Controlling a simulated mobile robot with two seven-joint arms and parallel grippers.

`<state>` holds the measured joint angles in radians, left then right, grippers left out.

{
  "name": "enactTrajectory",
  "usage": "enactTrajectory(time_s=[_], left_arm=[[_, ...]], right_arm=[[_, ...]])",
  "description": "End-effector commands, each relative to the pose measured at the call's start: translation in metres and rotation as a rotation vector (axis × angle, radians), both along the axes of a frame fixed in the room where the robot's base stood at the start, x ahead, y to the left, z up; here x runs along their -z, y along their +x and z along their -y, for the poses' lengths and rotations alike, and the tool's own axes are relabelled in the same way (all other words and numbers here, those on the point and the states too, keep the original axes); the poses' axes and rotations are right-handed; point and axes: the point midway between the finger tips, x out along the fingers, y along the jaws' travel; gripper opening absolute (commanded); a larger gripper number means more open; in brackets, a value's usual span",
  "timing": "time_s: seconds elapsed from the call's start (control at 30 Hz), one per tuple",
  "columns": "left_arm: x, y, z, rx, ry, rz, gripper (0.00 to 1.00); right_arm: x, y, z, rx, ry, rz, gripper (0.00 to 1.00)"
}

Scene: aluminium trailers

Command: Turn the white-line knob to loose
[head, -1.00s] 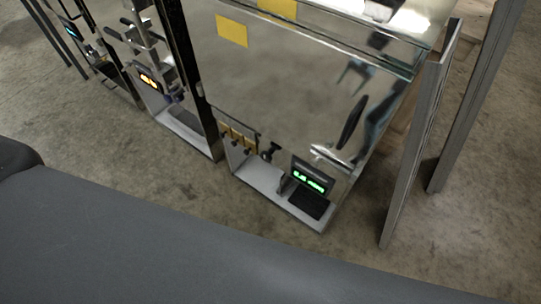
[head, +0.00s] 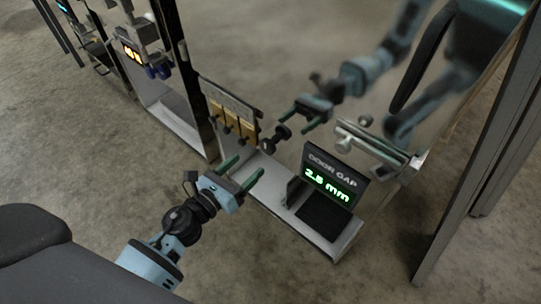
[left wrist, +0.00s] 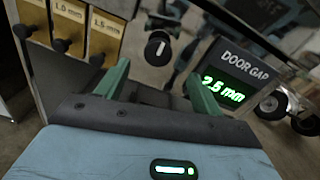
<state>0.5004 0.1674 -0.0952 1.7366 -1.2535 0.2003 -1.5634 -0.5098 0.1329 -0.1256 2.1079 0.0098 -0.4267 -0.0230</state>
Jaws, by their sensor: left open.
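The white-line knob (left wrist: 158,47) is round and black. Its white line stands about upright in the left wrist view. In the head view the knob (head: 276,139) sticks out from a mirror-like panel, between the yellow tags and the display. My left gripper (head: 242,171) is open and empty, its green fingers pointing toward the panel. In the left wrist view the knob appears just beyond and between the fingertips (left wrist: 157,76), apart from them. My right gripper is not in view.
A display (head: 332,180) reads "DOOR GAP 2.5 mm", right of the knob. Yellow tags with small black knobs (left wrist: 78,30) hang at its left; two read 1.0 mm and 1.5 mm. The panel (head: 240,60) reflects my arm. A grey ledge (head: 277,203) lies below; a metal post (head: 475,150) stands right.

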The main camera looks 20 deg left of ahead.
Motion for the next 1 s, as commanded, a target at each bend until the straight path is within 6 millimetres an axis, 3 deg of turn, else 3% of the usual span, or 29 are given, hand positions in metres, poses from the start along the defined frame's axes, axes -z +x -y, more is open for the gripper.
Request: enactTrajectory(time_s=[0.03,0.13,0.53,1.0], left_arm=[[0.009,0.008,0.001,0.011,0.055,0.024,0.67],[0.010,0.017,0.002,0.026,0.136,0.062,0.67],[0.006,0.031,0.006,0.033,0.173,0.082,0.67],[0.007,0.089,0.028,0.033,0.172,0.081,0.67]], right_arm=[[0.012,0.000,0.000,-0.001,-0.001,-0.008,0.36],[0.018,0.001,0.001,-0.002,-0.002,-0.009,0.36],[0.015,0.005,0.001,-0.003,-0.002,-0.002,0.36],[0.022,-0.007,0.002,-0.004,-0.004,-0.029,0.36]])
